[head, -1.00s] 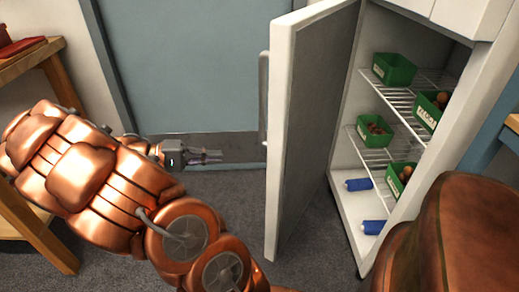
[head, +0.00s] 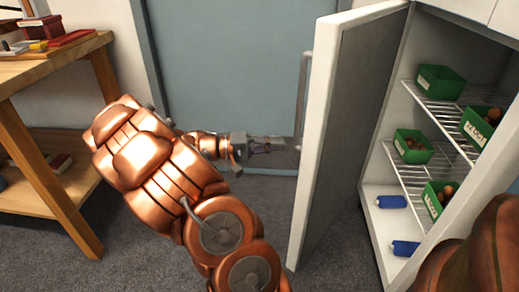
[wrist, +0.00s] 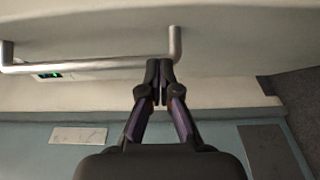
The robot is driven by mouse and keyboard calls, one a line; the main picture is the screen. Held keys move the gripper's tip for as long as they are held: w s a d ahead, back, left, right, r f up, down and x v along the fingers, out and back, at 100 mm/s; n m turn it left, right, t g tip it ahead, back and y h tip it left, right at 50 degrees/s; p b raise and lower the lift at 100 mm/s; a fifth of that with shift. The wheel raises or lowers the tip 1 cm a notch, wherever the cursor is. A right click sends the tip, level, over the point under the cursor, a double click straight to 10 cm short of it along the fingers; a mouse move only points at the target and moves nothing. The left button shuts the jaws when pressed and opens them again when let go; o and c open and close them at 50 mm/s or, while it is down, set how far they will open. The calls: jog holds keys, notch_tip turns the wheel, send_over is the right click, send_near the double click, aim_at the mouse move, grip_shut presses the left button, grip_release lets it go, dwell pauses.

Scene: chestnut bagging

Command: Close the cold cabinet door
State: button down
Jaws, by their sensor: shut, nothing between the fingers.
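The cold cabinet (head: 398,232) stands at the right in the head view. Its white door (head: 318,150) is swung wide open, its outer face turned left toward my gripper. A metal bar handle (head: 303,85) runs upright on that face. My gripper (head: 280,146) is shut and empty, at the left of the door by the handle's lower end. In the wrist view the handle (wrist: 90,65) crosses above the closed fingertips (wrist: 160,68), close to its bent end. I cannot tell whether the fingertips touch the handle or door.
Wire shelves (head: 425,165) in the cabinet hold green boxes (head: 441,83) of chestnuts, with blue rolls (head: 391,202) at the bottom. A wooden table (head: 60,70) stands at the left. A blue-grey room door (head: 230,70) is behind my gripper.

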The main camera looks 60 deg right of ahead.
jog(key=shift+s+b, duration=0.75)
jog(key=shift+s, duration=1.8)
